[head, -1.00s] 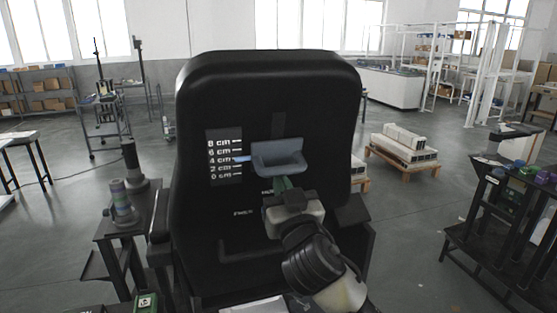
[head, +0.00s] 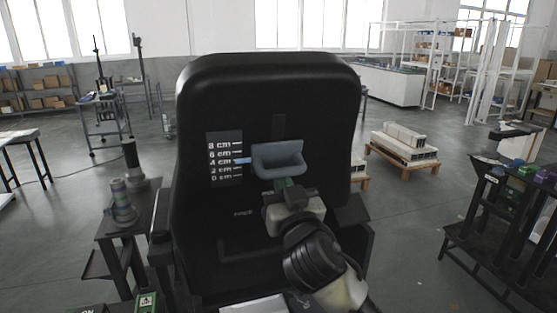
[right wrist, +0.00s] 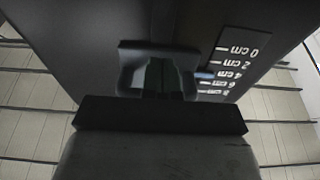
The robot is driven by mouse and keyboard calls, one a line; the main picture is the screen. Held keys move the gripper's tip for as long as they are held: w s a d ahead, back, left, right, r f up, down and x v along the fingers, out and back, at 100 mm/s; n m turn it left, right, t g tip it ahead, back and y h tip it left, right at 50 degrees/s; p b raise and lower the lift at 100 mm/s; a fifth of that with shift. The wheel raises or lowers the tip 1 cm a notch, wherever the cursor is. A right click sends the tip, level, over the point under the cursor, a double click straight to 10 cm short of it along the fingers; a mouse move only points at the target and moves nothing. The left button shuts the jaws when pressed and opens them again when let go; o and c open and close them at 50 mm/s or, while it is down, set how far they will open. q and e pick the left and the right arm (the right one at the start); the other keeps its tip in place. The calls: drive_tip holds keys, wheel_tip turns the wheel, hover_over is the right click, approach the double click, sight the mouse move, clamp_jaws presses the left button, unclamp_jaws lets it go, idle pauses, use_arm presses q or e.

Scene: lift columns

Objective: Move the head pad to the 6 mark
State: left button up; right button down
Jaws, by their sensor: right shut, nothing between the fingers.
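The head pad (head: 278,160) is a grey-blue, tray-like piece on the front of a tall black backrest (head: 270,90). A light-blue pointer (head: 243,160) reaches left from it to a scale plate (head: 224,155) marked 0 to 8 cm, and sits at about the 4 cm line. My right gripper (head: 284,184) is shut and empty, just under the pad; I cannot tell if it touches. In the right wrist view the scale is upside down, and the gripper's fingers (right wrist: 157,76) overlap the pad (right wrist: 130,72). My left gripper is out of view.
A small black stand (head: 120,235) with a banded cylinder is at the left of the backrest. A dark cart (head: 500,215) with coloured items stands at the right. A pallet with white boxes (head: 404,145) is behind. Open floor lies between them.

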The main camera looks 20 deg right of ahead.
drive_tip(key=shift+s+r+p, duration=0.3)
drive_tip(key=shift+r+p, duration=0.4)
drive_tip(key=shift+r, duration=0.25)
drive_tip(key=shift+f, duration=0.15)
idle(0.3)
drive_tip(key=shift+w+f+b, duration=0.25)
drive_tip(key=shift+f+b, duration=0.5)
drive_tip(key=shift+b, duration=0.05)
drive_tip(key=b+v, duration=0.1)
drive_tip(key=v, duration=0.8)
drive_tip(key=shift+b, duration=0.35)
idle(0.6)
